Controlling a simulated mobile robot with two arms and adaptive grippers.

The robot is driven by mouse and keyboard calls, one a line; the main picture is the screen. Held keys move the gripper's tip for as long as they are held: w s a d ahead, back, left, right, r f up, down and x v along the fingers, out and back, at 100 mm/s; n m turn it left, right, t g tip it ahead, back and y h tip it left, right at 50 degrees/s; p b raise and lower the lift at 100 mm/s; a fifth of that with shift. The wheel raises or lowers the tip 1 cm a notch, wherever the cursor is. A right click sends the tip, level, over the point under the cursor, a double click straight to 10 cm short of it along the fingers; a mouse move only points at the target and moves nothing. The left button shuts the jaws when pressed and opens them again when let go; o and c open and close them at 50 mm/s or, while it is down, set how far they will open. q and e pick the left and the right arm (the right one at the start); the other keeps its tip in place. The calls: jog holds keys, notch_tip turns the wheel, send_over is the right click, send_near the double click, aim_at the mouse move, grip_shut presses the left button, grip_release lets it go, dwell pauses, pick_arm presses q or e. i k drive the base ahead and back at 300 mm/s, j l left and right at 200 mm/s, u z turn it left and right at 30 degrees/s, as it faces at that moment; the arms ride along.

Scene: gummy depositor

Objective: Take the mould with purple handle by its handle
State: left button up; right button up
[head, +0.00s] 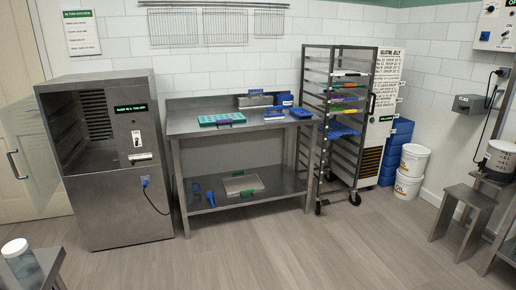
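A teal-green mould (207,120) lies on the top of the steel table, left of the middle. A small dark purple piece, which looks like a handle (225,122), shows at its front edge. The rack to the right holds several trays with coloured front edges, too small to tell well. Neither of my grippers is in view.
The floor in front is clear.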

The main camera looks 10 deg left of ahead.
aim_at(221, 118)
jog(key=i+j+u, duration=0.2)
jog(key=i+u, duration=0.2)
jog(key=i, duration=0.55)
jog(key=i+u, duration=0.4)
jog(key=i, duration=0.55)
jog(key=i+l, duration=0.15)
jog(key=i, duration=0.6)
jog(key=i+l, duration=0.15)
jog(key=i, duration=0.6)
